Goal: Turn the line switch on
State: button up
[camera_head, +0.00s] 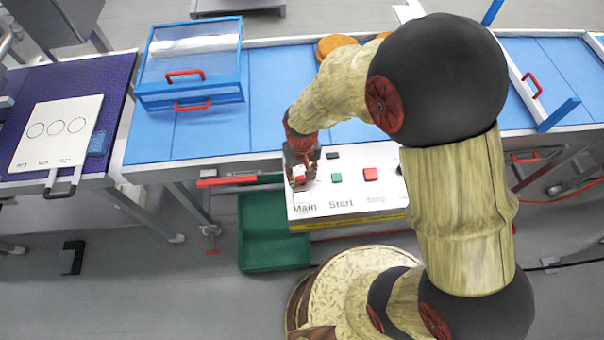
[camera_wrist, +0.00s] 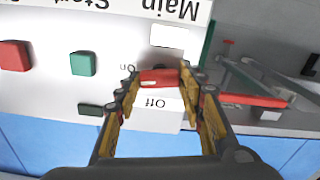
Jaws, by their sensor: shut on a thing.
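The control panel (camera_head: 340,203) is a white sloped box on the front of the blue table, with the labels Main, Start and others. The line switch is taken to be the red handle (camera_wrist: 158,78) by the Main label; in the wrist view the panel's lettering is upside down. The handle lies beside the small On label, above the Off label in the picture. My gripper (camera_wrist: 161,80) is shut on this red handle, one finger at each side. In the head view my gripper (camera_head: 301,168) is over the panel's left end and mostly hides the switch.
A green button (camera_head: 336,178) and a red button (camera_head: 371,174) sit right of the switch. A clear-lidded blue box (camera_head: 190,95) stands on the table. A green bin (camera_head: 270,245) is below the panel. My arm hides the panel's right end.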

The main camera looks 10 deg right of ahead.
aim_at(302, 177)
jog(key=shift+m, duration=1)
jog(key=o, duration=1.2)
notch_tip(302, 177, up, 12)
dwell(0.4)
